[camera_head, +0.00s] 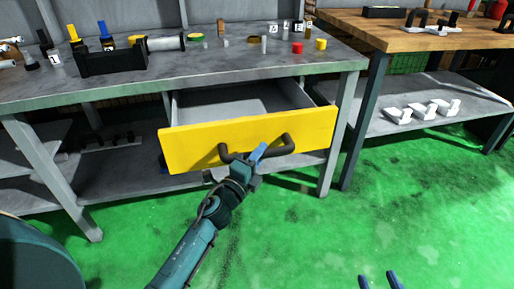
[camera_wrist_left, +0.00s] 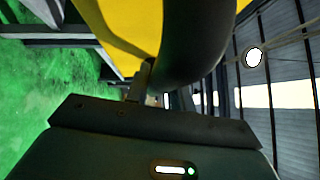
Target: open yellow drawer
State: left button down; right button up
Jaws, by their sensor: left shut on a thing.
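The yellow drawer (camera_head: 190,146) is pulled out from under the grey workbench, and its grey inside shows empty in the head view. Its front panel also shows in the left wrist view (camera_wrist_left: 118,22). A dark, bar-shaped handle (camera_head: 285,146) is fixed across the front and fills the upper middle of the left wrist view (camera_wrist_left: 195,45). My left gripper (camera_head: 256,154) is shut on the handle, with a blue fingertip showing against it. My right gripper (camera_head: 379,282) shows only its two blue fingertips at the bottom edge, apart and empty, well away from the drawer.
The grey workbench (camera_head: 230,60) carries a black holder (camera_head: 110,62), small cylinders and other parts. A wooden-topped table (camera_head: 400,36) stands at the right, with white brackets on its lower shelf (camera_head: 465,108). The green floor in front is clear.

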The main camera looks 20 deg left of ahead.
pick_arm(q)
jog(key=shift+s+d, duration=0.45)
jog(key=shift+s, duration=0.25)
pick_arm(e)
jog(key=shift+s+d, duration=0.25)
jog(key=shift+s, duration=0.1)
pick_arm(q)
jog(key=c, duration=1.2)
grip_release()
jog(key=shift+s, duration=0.1)
jog(key=v, duration=1.3)
pick_arm(e)
jog(key=shift+r, duration=0.1)
